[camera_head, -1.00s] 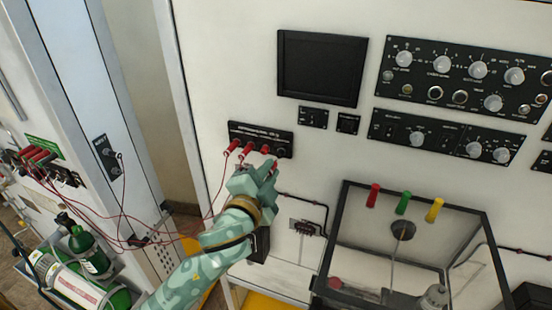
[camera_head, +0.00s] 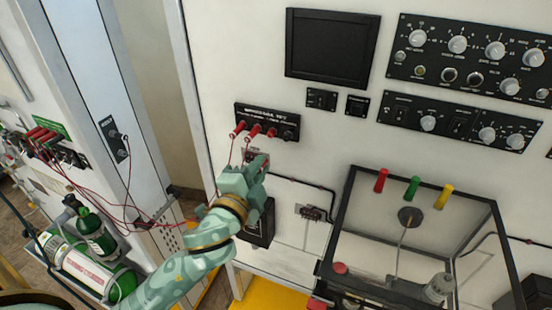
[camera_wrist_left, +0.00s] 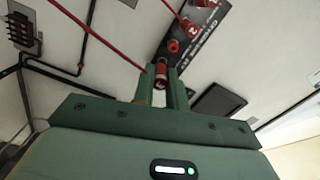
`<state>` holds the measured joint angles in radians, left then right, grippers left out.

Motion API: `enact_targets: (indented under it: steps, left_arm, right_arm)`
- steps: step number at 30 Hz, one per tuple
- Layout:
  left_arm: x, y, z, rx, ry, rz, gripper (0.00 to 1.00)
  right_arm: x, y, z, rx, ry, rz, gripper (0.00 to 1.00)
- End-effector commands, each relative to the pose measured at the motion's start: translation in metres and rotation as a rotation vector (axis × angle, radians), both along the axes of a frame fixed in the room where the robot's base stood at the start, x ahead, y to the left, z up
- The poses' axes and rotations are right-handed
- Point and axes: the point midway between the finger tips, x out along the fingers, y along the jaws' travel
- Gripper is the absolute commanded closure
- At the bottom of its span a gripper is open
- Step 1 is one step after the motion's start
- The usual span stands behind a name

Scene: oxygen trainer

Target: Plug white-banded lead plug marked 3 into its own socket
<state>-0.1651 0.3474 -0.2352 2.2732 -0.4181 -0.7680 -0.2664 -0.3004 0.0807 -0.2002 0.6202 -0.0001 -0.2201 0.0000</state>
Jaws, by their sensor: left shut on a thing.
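A dark socket panel (camera_head: 266,112) with pale lettering is on the white wall in the head view, and red plugs (camera_head: 254,131) stand in a row along its lower edge. My left gripper (camera_head: 259,160) is just below the panel. In the left wrist view its fingers (camera_wrist_left: 162,84) are shut on a red plug (camera_wrist_left: 161,69) with a pale band; I cannot read its number. The held plug appears apart from the panel (camera_wrist_left: 214,18), where other red plugs (camera_wrist_left: 193,29) show. A dark round spot (camera_head: 289,135) is at the row's right end. My right gripper is not in view.
A clear box (camera_head: 345,215) with red, green and yellow knobs stands at the right. A dark screen (camera_head: 332,47) and control panels are above. Thin red leads (camera_head: 110,200) run left to another socket group (camera_head: 45,138). Green-and-white cylinders (camera_head: 95,270) are at lower left.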

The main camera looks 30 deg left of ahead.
Motion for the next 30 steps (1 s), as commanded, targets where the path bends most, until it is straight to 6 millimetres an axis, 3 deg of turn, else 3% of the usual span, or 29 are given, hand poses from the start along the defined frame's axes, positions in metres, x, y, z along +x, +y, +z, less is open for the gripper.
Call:
enact_targets:
  steps: [2, 6, 9, 24, 30]
  left_arm:
    - [-0.012, 0.011, -0.003, 0.072, 0.004, 0.0, 1.0]
    - [-0.02, 0.017, 0.017, 0.185, 0.01, -0.013, 1.0]
    - [-0.02, 0.015, 0.019, 0.25, 0.016, -0.021, 1.0]
    - [-0.02, 0.015, 0.02, 0.309, 0.021, -0.022, 1.0]
    - [0.0, 0.016, 0.02, 0.308, 0.018, -0.021, 1.0]
  right_arm:
    - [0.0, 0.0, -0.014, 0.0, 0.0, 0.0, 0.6]
    - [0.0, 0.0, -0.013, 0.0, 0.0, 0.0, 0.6]
    - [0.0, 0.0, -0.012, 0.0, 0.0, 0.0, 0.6]
    - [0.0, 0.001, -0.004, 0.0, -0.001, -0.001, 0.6]
    - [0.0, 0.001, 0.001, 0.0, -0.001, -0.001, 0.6]
